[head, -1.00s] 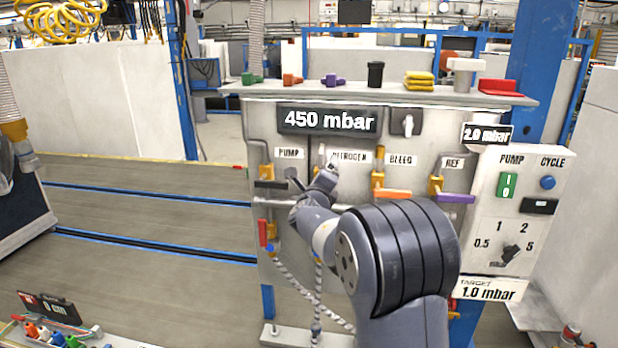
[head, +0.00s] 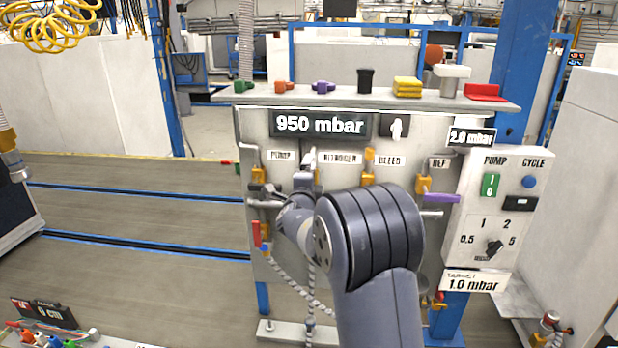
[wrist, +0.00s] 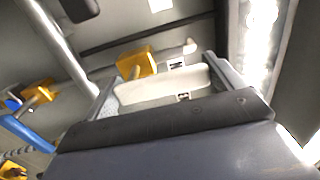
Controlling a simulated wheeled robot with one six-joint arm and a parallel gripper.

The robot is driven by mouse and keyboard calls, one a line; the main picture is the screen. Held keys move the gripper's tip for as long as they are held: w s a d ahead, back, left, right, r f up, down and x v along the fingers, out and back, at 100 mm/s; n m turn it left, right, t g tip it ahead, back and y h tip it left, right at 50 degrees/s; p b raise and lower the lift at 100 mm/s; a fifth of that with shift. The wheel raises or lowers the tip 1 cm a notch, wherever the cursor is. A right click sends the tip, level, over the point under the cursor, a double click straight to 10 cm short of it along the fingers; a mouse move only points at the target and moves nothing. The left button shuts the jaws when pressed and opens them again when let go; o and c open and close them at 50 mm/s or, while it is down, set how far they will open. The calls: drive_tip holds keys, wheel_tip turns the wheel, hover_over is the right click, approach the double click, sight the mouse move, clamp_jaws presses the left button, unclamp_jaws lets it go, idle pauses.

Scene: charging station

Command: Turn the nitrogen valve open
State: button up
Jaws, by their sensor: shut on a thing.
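The nitrogen valve is at the NITROGEN label (head: 341,159) on the grey panel. Its cream handle (wrist: 165,88) lies between my gripper's fingers in the wrist view, in front of a yellow valve body (wrist: 137,63). My gripper (head: 304,170) is shut on this handle, with its fingers pointing upward in the head view. My wrist and arm hide the valve's lower part there. The panel display (head: 320,124) reads 950 mbar.
Left of my gripper is the PUMP valve with a dark handle (head: 265,190). To the right are the yellow BLEED valve (head: 368,178), partly behind my arm, and the REF valve's purple handle (head: 440,198). A shelf (head: 420,101) with small coloured items tops the panel.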

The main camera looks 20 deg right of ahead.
idle(0.3)
drive_tip(key=o, duration=1.1)
drive_tip(key=shift+a, duration=0.1)
drive_tip(key=shift+o, duration=0.2)
drive_tip(key=b+v, duration=0.3)
drive_tip(key=v, duration=0.7)
drive_tip(key=shift+s, duration=0.4)
drive_tip(key=shift+w, duration=0.1)
drive_tip(key=p+x, duration=0.3)
drive_tip(key=x, duration=0.7)
drive_tip(key=shift+w, duration=0.35)
